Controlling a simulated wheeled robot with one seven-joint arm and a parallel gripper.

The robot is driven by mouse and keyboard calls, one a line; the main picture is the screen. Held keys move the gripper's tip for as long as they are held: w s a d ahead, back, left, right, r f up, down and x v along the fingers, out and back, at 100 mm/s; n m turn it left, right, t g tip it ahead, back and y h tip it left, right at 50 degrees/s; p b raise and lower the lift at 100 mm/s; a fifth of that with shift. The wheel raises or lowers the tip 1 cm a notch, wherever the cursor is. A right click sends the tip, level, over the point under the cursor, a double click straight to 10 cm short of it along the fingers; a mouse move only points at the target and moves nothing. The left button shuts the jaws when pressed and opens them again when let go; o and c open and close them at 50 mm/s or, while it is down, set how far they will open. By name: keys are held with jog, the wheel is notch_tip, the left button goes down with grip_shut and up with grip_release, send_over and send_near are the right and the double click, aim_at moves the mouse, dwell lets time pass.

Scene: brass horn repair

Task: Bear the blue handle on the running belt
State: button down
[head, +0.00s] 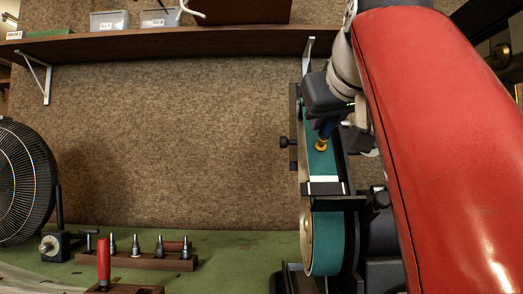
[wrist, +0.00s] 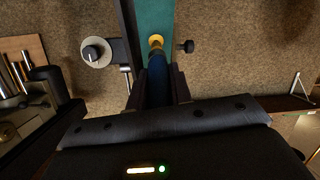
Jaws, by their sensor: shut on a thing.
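My gripper (wrist: 159,88) is shut on the blue handle (wrist: 157,68), which shows between its fingers in the wrist view. A brass end (wrist: 156,41) sticks out beyond the fingers and lies against the green belt (wrist: 152,14), or very close to it; I cannot tell if they touch. In the head view the brass end (head: 321,145) is in front of the upper part of the belt (head: 327,240). The blue handle (head: 327,129) shows just above it, partly hidden by my gripper. Whether the belt is running cannot be told.
A dark shelf (head: 200,42) with grey bins (head: 109,20) runs above. A black fan (head: 22,180) stands at the left. A wooden block (head: 135,261) with several metal pegs and a red-handled tool (head: 103,260) stand on the green bench (head: 225,240). The bench middle is fairly clear.

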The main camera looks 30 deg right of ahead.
jog(key=shift+w+d+f, duration=0.25)
jog(key=shift+w+f, duration=0.1)
jog(key=shift+w, duration=0.1)
dwell(1.2)
jog(key=shift+p, duration=0.35)
dwell(0.5)
jog(key=shift+s+a+r, duration=0.1)
jog(key=shift+s+r, duration=0.1)
jog(key=s+a+r+p, duration=0.1)
jog(key=s+a+r, duration=0.2)
jog(key=s, duration=0.1)
jog(key=shift+s+r, duration=0.2)
jog(key=shift+s, duration=0.2)
